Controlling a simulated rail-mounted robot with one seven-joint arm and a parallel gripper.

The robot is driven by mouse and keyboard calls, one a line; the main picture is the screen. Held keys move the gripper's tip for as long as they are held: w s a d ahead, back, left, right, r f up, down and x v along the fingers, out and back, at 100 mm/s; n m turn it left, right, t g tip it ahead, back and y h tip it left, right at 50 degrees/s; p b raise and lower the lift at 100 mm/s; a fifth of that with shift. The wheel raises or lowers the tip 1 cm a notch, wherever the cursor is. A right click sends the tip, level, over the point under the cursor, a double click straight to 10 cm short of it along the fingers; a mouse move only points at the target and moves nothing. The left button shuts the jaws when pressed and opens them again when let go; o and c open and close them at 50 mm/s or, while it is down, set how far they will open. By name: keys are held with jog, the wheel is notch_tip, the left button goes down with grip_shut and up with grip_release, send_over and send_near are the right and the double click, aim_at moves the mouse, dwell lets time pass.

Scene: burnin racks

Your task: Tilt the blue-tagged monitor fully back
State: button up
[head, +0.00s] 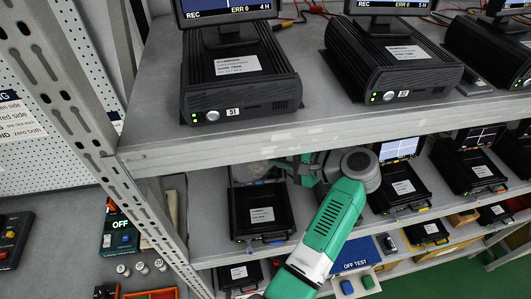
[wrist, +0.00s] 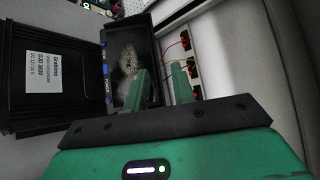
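The blue-tagged monitor (head: 252,172) is a small dark-screened panel at the back of the leftmost black unit (head: 262,215) on the middle shelf. A blue tag (head: 274,239) shows on that unit's front. In the wrist view the monitor's dark screen (wrist: 122,55) fills the upper middle, with a pale mottled reflection and blue markings along its left edge. My gripper (wrist: 161,82) has two green fingers set apart. One finger overlaps the screen and the other lies beyond the frame's right edge. Contact cannot be told. In the head view my gripper (head: 303,169) is beside the monitor, partly under the upper shelf.
The upper shelf edge (head: 330,133) hangs just above my arm. To the right stands another unit with a lit screen (head: 400,148). Red and black connectors (wrist: 190,60) with wires lie behind the monitor. A blue OFF TEST mat (head: 355,257) is on the shelf below.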

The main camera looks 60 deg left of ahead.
jog(key=v, duration=0.3)
dwell(0.5)
